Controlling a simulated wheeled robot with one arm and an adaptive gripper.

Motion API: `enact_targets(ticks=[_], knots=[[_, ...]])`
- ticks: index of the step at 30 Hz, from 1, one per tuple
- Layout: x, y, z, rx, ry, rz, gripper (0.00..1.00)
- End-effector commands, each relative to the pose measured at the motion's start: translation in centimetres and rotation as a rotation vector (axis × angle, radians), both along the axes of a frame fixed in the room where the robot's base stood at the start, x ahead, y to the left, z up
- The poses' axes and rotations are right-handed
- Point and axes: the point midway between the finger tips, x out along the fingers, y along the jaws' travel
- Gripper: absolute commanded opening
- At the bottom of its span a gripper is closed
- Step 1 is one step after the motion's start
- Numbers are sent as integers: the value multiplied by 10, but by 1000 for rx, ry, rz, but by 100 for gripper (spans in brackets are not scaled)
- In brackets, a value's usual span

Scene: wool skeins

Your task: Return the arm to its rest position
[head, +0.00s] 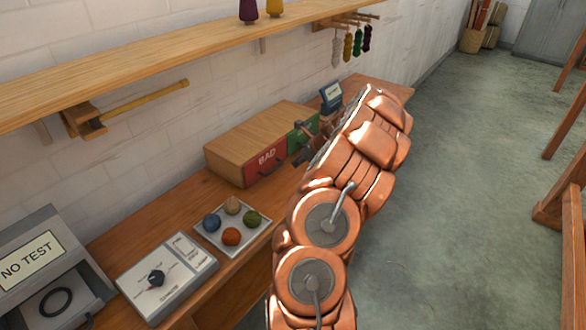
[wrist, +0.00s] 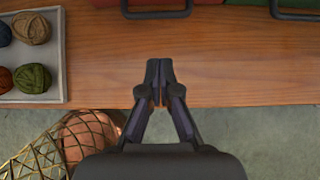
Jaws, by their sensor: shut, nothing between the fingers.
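My copper-coloured arm (head: 330,215) rises in front of the workbench in the head view, bent toward the drawer box. My gripper (wrist: 159,85) is shut and empty in the wrist view. Its fingertips point at the bench's front edge, between the tray and the drawer handles.
A wooden box has a red BAD drawer (head: 266,165) and a green drawer (head: 303,133). A tray (head: 251,245) holds several wool balls. A dial box (head: 166,276) and a NO TEST device (head: 40,262) stand left. A shelf (head: 150,62) runs above. Open floor (head: 450,190) lies right.

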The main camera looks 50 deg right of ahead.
Motion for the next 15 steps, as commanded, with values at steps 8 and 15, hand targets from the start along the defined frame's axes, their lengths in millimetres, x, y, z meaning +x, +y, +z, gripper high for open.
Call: enact_targets(ticks=[8, 15], knots=[[-19, 0, 22, 2, 0, -1, 0], [-23, 0, 26, 3, 1, -2, 0]])
